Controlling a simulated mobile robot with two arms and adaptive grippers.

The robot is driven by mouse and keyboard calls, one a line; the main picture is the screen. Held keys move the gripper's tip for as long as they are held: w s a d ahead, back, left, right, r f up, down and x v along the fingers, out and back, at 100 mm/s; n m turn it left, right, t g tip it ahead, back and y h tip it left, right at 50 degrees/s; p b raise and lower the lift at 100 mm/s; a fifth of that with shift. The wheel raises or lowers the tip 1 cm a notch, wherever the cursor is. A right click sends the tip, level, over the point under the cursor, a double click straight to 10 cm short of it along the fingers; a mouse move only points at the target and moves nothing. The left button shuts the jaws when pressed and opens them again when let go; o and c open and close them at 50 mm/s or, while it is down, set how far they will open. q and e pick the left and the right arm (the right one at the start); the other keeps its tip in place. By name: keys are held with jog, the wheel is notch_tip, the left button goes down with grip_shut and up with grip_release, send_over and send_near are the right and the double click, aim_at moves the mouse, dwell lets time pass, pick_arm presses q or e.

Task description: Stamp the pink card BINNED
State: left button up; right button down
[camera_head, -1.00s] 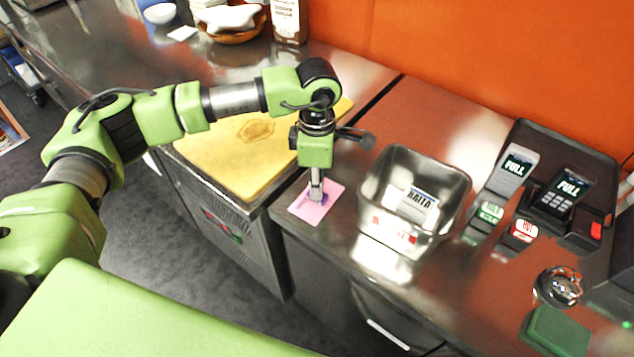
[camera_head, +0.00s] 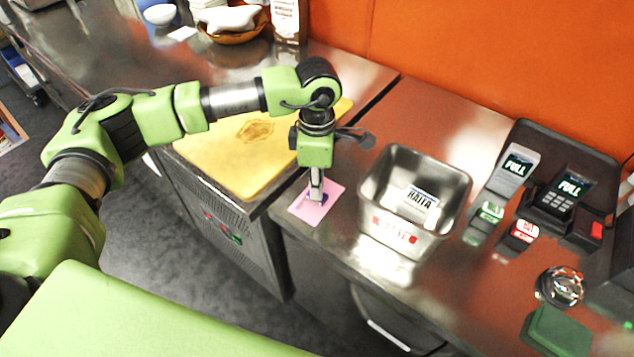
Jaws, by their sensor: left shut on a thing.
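The pink card (camera_head: 331,191) lies flat on the steel counter, left of the steel bin. My left gripper (camera_head: 316,188) points straight down over the middle of the card. It is shut on a small stamp, mostly hidden by the fingers. A dark purple patch shows at the fingertips against the card. I cannot tell whether it is the stamp's base or ink, or whether the stamp touches the card. My right gripper is not in view.
A steel bin (camera_head: 373,196) with a HAITA label stands close right of the card. Green-labelled (camera_head: 490,212) and red-labelled (camera_head: 524,231) blocks, card terminals (camera_head: 568,188) and a green pad (camera_head: 557,331) are farther right. A yellow board (camera_head: 225,160) lies left.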

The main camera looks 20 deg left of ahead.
pick_arm(q)
jog(key=shift+f, duration=0.1)
jog(key=shift+r+p, duration=0.5)
jog(key=shift+r, duration=0.6)
jog(key=shift+r+p, duration=1)
jog(key=shift+r, duration=1.5)
